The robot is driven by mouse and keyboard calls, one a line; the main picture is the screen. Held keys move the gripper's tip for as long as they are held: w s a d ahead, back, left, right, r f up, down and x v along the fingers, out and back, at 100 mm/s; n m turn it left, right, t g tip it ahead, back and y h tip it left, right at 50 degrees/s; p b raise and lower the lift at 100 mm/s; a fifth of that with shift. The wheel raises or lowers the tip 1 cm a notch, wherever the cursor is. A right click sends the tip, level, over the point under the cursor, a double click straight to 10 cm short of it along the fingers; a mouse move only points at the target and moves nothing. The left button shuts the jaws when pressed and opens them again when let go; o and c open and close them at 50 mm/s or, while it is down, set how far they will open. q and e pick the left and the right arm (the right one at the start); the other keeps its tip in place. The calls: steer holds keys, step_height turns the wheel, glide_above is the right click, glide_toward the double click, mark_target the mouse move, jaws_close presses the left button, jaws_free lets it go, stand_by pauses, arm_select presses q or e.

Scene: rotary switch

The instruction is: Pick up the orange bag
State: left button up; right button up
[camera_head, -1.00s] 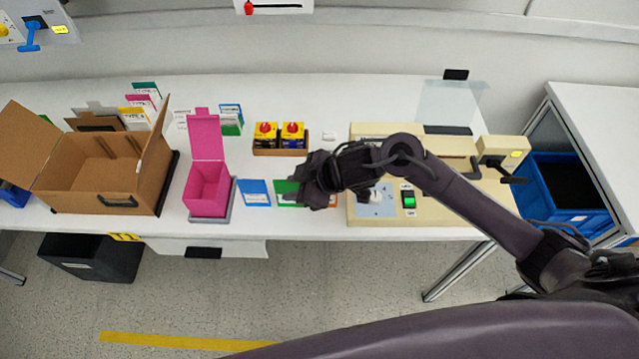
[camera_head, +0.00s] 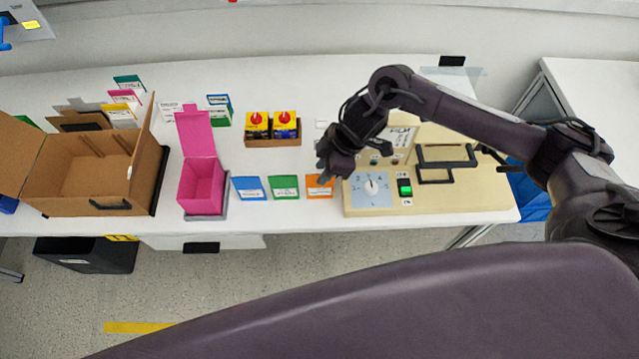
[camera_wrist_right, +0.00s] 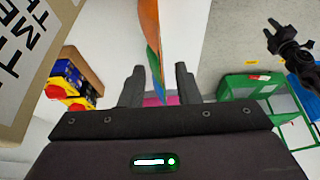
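In the right wrist view my right gripper (camera_wrist_right: 160,82) is open with nothing held. The orange bag (camera_wrist_right: 148,18) shows there as a strip ahead, in line with the gap between the fingers.
The beige machine (camera_head: 480,200) with a rotary dial (camera_head: 371,187) stands right of the orange bag. A pink box (camera_head: 202,188) and an open cardboard box (camera_head: 60,180) are at left. A tray with two yellow-topped switches (camera_head: 273,141) is behind. White table between them is clear.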

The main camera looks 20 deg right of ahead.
steer(key=shift+a+f, duration=0.2)
steer(key=shift+f, duration=0.3)
jaws_close()
arm_select(q)
steer(key=shift+w+r, duration=0.15)
steer(key=shift+w, duration=0.3)
steer(key=shift+s, duration=0.1)
arm_select(e)
steer(key=shift+r, duration=0.1)
